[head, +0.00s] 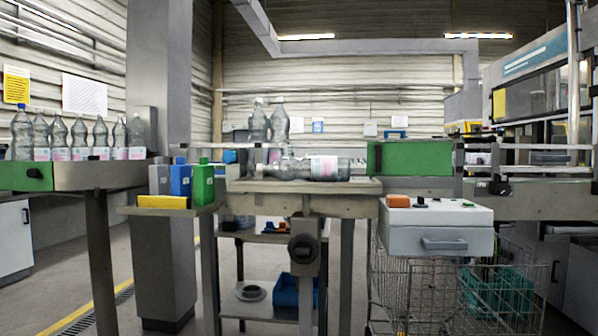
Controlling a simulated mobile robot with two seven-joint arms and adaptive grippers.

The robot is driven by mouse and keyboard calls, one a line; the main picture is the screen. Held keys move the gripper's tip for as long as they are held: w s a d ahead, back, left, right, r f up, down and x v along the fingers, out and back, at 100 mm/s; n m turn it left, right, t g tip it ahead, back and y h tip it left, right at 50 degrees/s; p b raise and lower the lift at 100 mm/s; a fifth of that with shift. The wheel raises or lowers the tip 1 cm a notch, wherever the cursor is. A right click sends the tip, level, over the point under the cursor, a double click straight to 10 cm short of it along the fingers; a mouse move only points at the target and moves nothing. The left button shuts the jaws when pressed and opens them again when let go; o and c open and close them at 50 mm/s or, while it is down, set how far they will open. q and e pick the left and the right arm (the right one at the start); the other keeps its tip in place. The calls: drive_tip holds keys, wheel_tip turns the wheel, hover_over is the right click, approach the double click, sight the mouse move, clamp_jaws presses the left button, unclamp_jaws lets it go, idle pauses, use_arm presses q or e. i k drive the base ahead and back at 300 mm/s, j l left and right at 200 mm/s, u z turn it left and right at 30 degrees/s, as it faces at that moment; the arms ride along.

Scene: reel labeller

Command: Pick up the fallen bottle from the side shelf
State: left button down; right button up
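A clear plastic bottle with a pink and white label (324,168) lies on its side on the shelf (300,186) in the middle of the head view. Its neck end seems to point left and its base right. Two clear bottles (258,124) (279,122) stand upright behind it, their lower parts partly hidden. Neither of my grippers shows in this view.
Several upright labelled bottles (79,138) stand on the conveyor (100,176) at left. Grey, blue and green cartons (180,180) sit on a small ledge left of the shelf. A green panel (410,158), a control box (437,230) and a wire cart (430,295) are at right.

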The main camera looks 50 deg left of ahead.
sight(310, 169)
drive_tip(key=u, duration=1.7)
drive_tip(key=i+j+z, duration=0.4)
drive_tip(key=z, duration=0.2)
